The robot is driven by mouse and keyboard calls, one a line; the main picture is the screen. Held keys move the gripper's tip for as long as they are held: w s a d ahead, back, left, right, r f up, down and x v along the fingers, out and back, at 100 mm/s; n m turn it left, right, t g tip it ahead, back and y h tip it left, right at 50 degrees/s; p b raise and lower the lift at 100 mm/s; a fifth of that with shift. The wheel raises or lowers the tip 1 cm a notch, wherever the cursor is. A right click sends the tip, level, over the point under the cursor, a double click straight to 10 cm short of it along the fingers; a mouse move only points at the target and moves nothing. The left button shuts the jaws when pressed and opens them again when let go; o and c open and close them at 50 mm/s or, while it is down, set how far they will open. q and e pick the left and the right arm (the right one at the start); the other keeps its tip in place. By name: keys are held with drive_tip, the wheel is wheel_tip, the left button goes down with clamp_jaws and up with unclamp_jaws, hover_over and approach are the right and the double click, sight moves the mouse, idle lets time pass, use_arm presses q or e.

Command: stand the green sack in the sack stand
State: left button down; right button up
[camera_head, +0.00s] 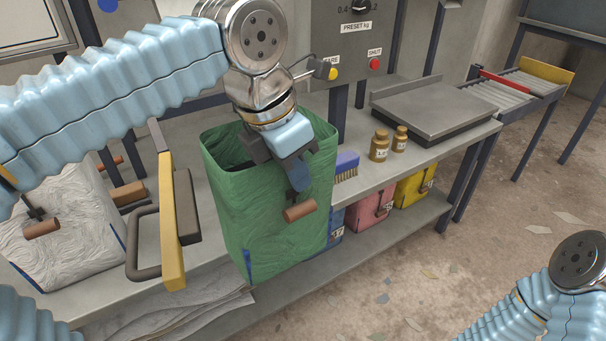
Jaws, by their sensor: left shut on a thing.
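The green sack (265,215) is in the middle of the view, upright with its open top facing up. My left gripper (298,180) is shut on the sack's near side at the right, just above its brown wooden toggle (299,211). The fingers partly hide what they grip. The sack hangs over or stands at the bench's front edge; I cannot tell whether its base is supported. A yellow bar with dark loops (172,228) is just left of the sack; I cannot tell whether it belongs to the sack stand. My right gripper is out of view.
A blue brush (346,165), two brown jars (379,146) and a flat scale (432,107) are right of the green sack. Pink (369,208) and yellow (414,186) boxes sit on the lower shelf.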

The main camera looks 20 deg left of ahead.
use_arm(q)
drive_tip(key=shift+w+a+b, duration=0.1)
drive_tip(key=shift+w+a, duration=0.35)
drive_tip(key=shift+a, duration=0.45)
drive_tip(key=shift+w+a+b, duration=0.1)
drive_tip(key=shift+w+a, duration=0.35)
drive_tip(key=shift+a, duration=0.5)
drive_tip(key=shift+w+a+b, duration=0.1)
drive_tip(key=shift+w+a, duration=0.35)
drive_tip(key=shift+a, duration=0.45)
drive_tip(key=shift+w+a+p, duration=0.15)
drive_tip(key=shift+w+a, duration=0.75)
drive_tip(key=shift+a, duration=0.2)
drive_tip(key=shift+w+a+p, duration=0.15)
drive_tip(key=shift+w+a, duration=0.7)
drive_tip(key=shift+a, duration=0.2)
drive_tip(key=w+a+f+p, duration=0.1)
drive_tip(key=w+a+p, duration=0.2)
drive_tip(key=w+a, duration=0.3)
drive_tip(key=a, duration=0.2)
drive_tip(key=shift+w+a+f, duration=0.15)
drive_tip(key=shift+a+f, duration=0.15)
drive_tip(key=shift+a, duration=0.05)
drive_tip(key=c, duration=1.2)
unclamp_jaws()
drive_tip(key=shift+o, duration=0.2)
